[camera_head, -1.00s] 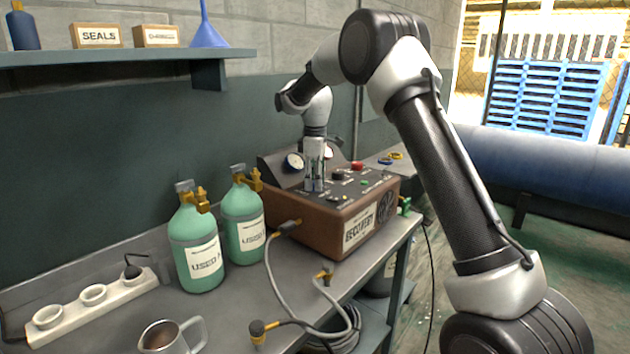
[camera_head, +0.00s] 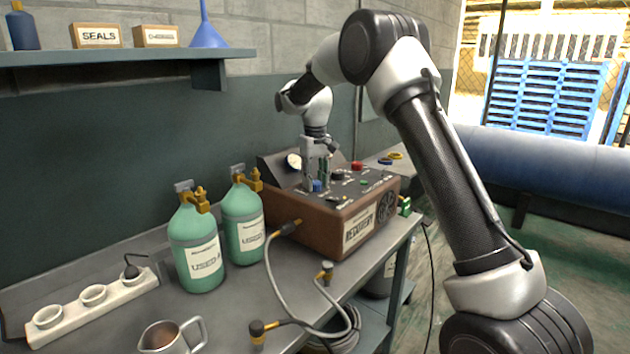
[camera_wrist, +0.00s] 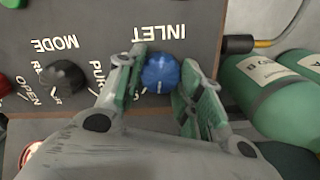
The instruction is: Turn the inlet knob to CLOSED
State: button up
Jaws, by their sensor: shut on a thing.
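The inlet knob (camera_wrist: 160,73) is a round blue knob on the panel of the brown recovery machine (camera_head: 318,225), below the upside-down word INLET in the wrist view.
A black mode knob (camera_wrist: 63,78) sits beside the inlet knob. A gauge (camera_head: 294,162) stands behind my gripper. Two green cylinders (camera_head: 196,240) stand left of the machine. A grey hose (camera_head: 272,265) runs from its front over the bench.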

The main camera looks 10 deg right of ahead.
aim_at(315, 182)
jog(key=m, duration=0.7)
dwell(0.6)
jog(key=o, duration=1)
jog(key=shift+r, duration=0.1)
notch_tip(315, 182, up, 12)
